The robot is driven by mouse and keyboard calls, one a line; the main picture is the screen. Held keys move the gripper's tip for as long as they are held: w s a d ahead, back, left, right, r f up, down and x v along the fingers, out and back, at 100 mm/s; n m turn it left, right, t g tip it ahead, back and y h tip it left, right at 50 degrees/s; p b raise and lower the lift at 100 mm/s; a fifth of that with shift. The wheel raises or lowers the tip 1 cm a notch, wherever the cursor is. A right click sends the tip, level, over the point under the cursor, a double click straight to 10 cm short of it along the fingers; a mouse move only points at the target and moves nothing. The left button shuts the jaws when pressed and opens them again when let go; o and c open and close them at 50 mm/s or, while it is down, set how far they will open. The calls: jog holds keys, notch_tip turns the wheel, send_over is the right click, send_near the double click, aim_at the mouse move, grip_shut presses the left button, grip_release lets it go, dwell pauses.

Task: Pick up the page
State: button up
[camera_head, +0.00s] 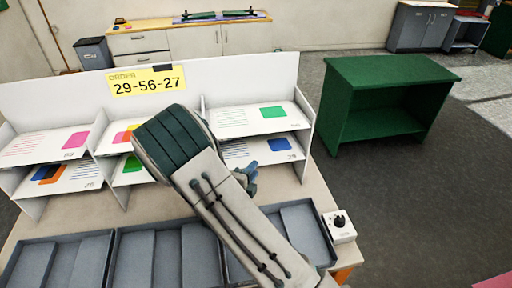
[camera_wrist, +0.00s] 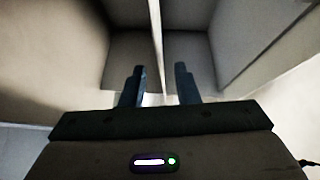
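A white sorter (camera_head: 205,90) holds pages in two rows of compartments. In the right column, a page with a green patch (camera_head: 273,112) lies on the upper shelf and a page with a blue patch (camera_head: 279,144) lies below it. My gripper (camera_head: 250,172) is in front of the lower right compartment, partly hidden by my arm. In the wrist view my gripper (camera_wrist: 162,80) has its two fingers apart, pointing into the compartments, with a thin pale edge between and beyond them. I cannot tell whether that edge is a page or a shelf. No page is visibly held.
A sign (camera_head: 148,82) above the sorter reads 29-56-27. Pages with pink (camera_head: 75,140) and orange-blue patches (camera_head: 48,174) lie at left. Grey trays (camera_head: 110,262) line the table front. A white box with a black knob (camera_head: 339,225) stands at right. A green shelf (camera_head: 385,100) stands beyond.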

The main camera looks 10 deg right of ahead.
jog(key=x, duration=0.3)
jog(key=shift+w+d, duration=0.1)
jog(key=shift+d, duration=0.15)
jog(key=shift+c, duration=0.3)
grip_shut()
jog(key=shift+r+p, duration=0.15)
jog(key=shift+p, duration=0.25)
